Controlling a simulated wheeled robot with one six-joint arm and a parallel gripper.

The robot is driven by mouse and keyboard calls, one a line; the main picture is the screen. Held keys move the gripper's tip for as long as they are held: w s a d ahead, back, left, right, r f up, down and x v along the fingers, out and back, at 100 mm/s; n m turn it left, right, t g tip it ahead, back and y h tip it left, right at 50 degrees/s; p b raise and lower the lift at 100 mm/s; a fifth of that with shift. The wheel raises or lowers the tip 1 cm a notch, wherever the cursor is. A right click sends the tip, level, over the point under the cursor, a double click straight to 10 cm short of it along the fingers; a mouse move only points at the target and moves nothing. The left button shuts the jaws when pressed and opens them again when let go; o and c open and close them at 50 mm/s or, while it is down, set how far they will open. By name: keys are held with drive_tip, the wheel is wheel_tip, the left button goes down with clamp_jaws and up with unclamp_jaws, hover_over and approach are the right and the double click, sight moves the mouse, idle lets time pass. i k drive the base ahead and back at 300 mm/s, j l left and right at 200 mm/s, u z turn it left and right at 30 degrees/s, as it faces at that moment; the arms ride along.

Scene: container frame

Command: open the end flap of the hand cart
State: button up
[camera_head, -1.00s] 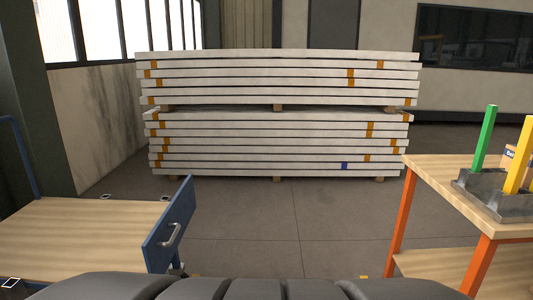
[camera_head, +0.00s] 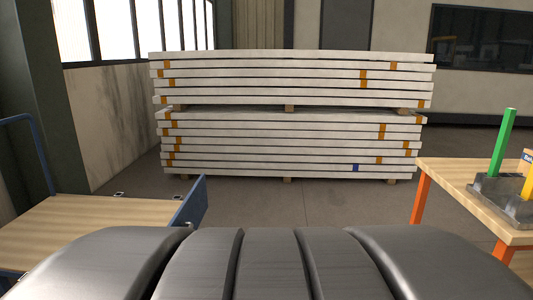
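The hand cart (camera_head: 85,228) stands at the lower left with a flat wooden deck and a blue tube handle (camera_head: 38,150) at its left end. Its blue end flap (camera_head: 190,205) stands upright at the deck's right end. My gripper is not in view.
A workbench (camera_head: 455,172) with orange legs stands at the right, bearing a grey holder (camera_head: 487,188) with a green bar (camera_head: 502,140) and a yellow bar (camera_head: 527,187). A tall stack of white boards (camera_head: 290,120) stands behind. Floor between cart and bench is clear.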

sight(191, 213)
drive_tip(key=i+j, duration=0.75)
